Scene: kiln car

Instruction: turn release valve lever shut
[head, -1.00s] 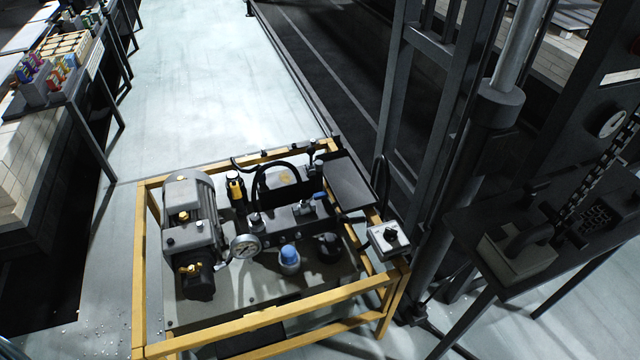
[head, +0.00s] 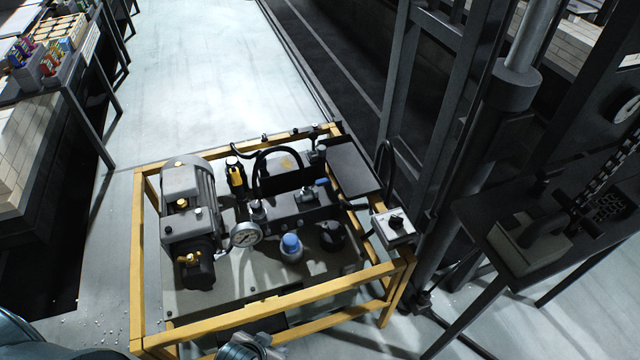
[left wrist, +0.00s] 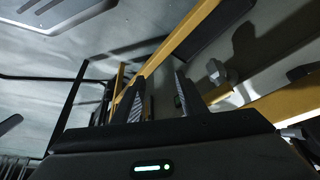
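The hydraulic power unit stands in a yellow frame (head: 262,312). My left gripper (head: 268,342) is just coming in at the bottom edge, near the frame's front rail and well short of the lever. In the left wrist view, its two fingers (left wrist: 157,95) stand apart with nothing between them. My right gripper is not in view.
On the unit are a motor (head: 188,190), a pressure gauge (head: 246,233), a blue-capped fitting (head: 291,246) and looping black hoses. A switch box (head: 393,227) is at the frame's right corner. Dark mast posts stand close on the right. The floor beyond is clear.

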